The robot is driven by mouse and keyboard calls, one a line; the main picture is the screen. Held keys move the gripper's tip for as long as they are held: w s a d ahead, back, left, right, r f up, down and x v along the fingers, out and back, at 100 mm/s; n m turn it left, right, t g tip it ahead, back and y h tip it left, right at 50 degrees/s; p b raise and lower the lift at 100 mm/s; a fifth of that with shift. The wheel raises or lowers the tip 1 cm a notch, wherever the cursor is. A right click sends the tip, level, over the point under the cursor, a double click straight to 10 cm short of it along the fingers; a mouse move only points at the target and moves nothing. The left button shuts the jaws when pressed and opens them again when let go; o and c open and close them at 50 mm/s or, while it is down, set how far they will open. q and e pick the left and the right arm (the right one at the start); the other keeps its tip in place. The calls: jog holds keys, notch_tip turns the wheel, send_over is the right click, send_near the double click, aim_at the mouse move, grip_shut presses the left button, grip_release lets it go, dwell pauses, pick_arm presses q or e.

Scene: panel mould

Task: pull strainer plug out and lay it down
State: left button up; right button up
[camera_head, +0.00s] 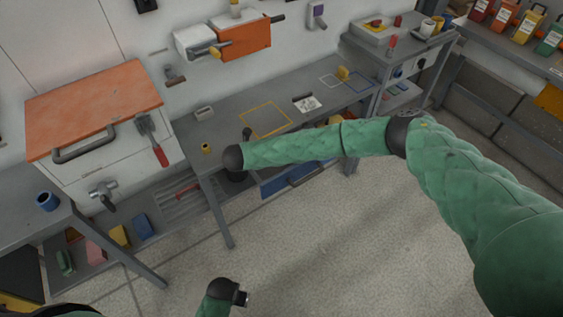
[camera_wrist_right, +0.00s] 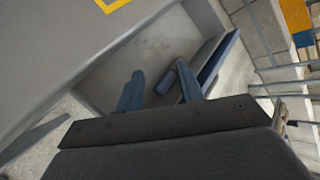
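A yellow-ended plug or knob (camera_head: 214,52) sticks out at the front of the white-and-orange wall unit (camera_head: 243,38). It may be the strainer plug, but it is too small to be sure. My right arm reaches across the picture from the right; its dark wrist (camera_head: 233,160) is at the front edge of the workbench, well below and apart from that unit. In the right wrist view, my right gripper (camera_wrist_right: 159,88) has its two bluish fingers spread apart, with nothing held between them. My left gripper (camera_head: 242,296) is low at the bottom of the head view, over the floor; its fingers are unclear.
The grey workbench (camera_head: 230,103) carries a yellow outlined square (camera_head: 265,119), a small yellow item (camera_head: 206,148) and a white card (camera_head: 307,103). A white cabinet with an orange lid (camera_head: 90,105) stands at left. A blue bin (camera_head: 290,178) is below the bench. Floor in front is clear.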

notch_tip(320, 180, up, 8)
jog(key=s+a+p, duration=0.1)
jog(key=p, duration=0.1)
jog(key=shift+s+a, duration=0.25)
jog(key=shift+s, duration=0.1)
